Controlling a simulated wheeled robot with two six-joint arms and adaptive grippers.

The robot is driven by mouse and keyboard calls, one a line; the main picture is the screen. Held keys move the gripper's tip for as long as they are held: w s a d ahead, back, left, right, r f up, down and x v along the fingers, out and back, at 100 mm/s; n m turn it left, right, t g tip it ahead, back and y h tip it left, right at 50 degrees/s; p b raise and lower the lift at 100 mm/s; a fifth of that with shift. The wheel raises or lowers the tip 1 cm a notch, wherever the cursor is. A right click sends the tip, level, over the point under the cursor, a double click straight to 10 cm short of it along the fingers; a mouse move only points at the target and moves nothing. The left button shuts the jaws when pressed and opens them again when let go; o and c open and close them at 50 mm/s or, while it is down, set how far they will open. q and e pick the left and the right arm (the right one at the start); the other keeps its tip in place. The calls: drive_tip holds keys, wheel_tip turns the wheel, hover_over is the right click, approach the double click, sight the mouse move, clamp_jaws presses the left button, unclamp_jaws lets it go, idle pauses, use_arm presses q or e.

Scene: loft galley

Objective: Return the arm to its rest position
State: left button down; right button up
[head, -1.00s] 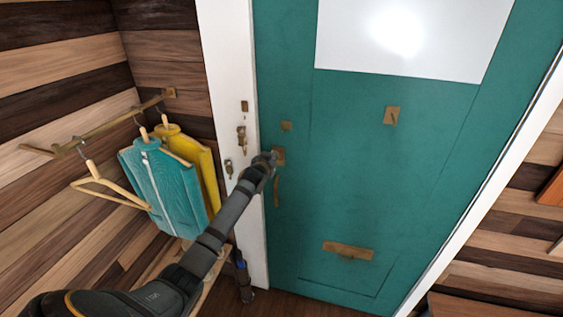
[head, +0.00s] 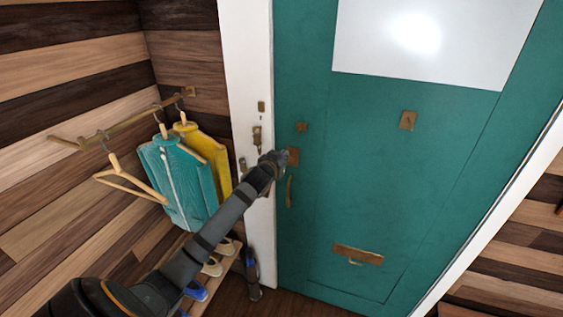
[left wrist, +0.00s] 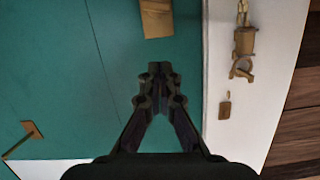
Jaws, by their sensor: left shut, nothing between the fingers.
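My left arm reaches in from the lower left of the head view. Its gripper (head: 278,158) is in front of the left edge of the teal door (head: 380,180), by a brass plate (head: 293,156). In the left wrist view the gripper (left wrist: 160,72) is shut with nothing between its fingers, against the teal door (left wrist: 60,80). Whether the fingertips touch the door I cannot tell. My right gripper is in neither view.
A wall rail (head: 120,122) at the left holds a bare wooden hanger (head: 130,180), a teal jacket (head: 180,185) and a yellow garment (head: 207,150). A low rack (head: 222,262) with shoes stands below. White door frame (head: 249,90) and brass latch parts (left wrist: 244,42) are close to the gripper.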

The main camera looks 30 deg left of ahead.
use_arm(q)
drive_tip(key=shift+v, duration=1.15)
drive_tip(key=shift+w, duration=0.1)
